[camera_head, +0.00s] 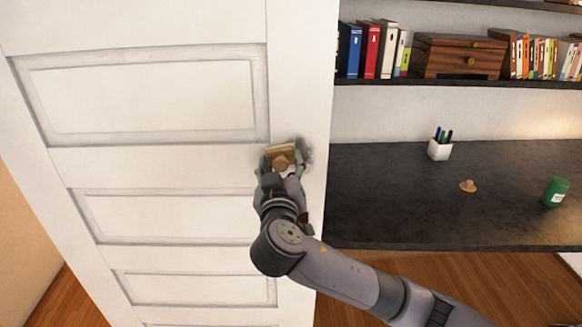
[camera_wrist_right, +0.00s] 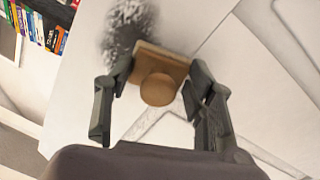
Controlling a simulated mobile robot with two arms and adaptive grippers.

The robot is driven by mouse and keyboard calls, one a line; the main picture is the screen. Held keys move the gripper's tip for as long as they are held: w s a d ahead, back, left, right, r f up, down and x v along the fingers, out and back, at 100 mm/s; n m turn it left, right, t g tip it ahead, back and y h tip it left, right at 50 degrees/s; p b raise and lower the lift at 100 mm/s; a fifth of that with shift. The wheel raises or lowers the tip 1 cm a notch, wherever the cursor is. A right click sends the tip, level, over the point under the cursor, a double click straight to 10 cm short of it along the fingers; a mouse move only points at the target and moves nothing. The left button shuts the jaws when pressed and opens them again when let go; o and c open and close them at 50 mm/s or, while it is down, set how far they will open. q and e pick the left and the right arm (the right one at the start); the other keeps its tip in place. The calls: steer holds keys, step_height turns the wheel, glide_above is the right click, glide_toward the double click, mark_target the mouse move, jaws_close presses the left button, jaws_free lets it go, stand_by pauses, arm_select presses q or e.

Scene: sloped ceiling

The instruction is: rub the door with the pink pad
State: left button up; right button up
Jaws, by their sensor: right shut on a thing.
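The white panelled door (camera_head: 165,165) fills the left of the head view and also shows in the wrist view (camera_wrist_right: 235,60). A dark grey smudge (camera_head: 306,153) marks its right part; it also shows in the wrist view (camera_wrist_right: 128,28). My right gripper (camera_head: 282,163) is shut on a tan wooden-looking block with a round knob (camera_wrist_right: 160,88), apparently the pad. The block is at the door, beside and partly over the smudge. Its face toward the door is hidden, so no pink shows, and contact cannot be told for certain. My left gripper is not in view.
A dark desk (camera_head: 390,200) stands right of the door, holding a white pen cup (camera_head: 439,149), a small brown knobbed object (camera_head: 468,186) and a green container (camera_head: 555,192). Above is a shelf (camera_head: 430,83) with books and a wooden drawer box (camera_head: 460,57). Wooden floor shows below.

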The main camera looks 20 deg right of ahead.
steer(key=shift+w+r+p, duration=0.1)
steer(key=shift+r+p, duration=0.65)
steer(key=shift+r, duration=0.3)
steer(key=shift+s+d+f, duration=0.1)
steer(key=shift+s+d, duration=0.1)
steer(key=shift+d, duration=0.4)
steer(key=shift+s+d, duration=0.15)
steer(key=shift+d, duration=0.3)
steer(key=shift+c, duration=0.7)
steer(key=shift+s+d+b, duration=0.1)
steer(key=shift+s+d, duration=0.2)
steer(key=shift+d, duration=0.55)
steer(key=shift+s+d+b, duration=0.1)
steer(key=shift+s+d, duration=0.15)
steer(key=shift+d, duration=0.65)
steer(key=shift+s+d+b, duration=0.1)
steer(key=shift+s+d, duration=0.2)
steer(key=shift+d, duration=0.55)
steer(key=shift+s+a, duration=0.3)
steer(key=shift+s, duration=0.25)
steer(key=shift+v, duration=2.4)
steer(key=shift+s, duration=0.1)
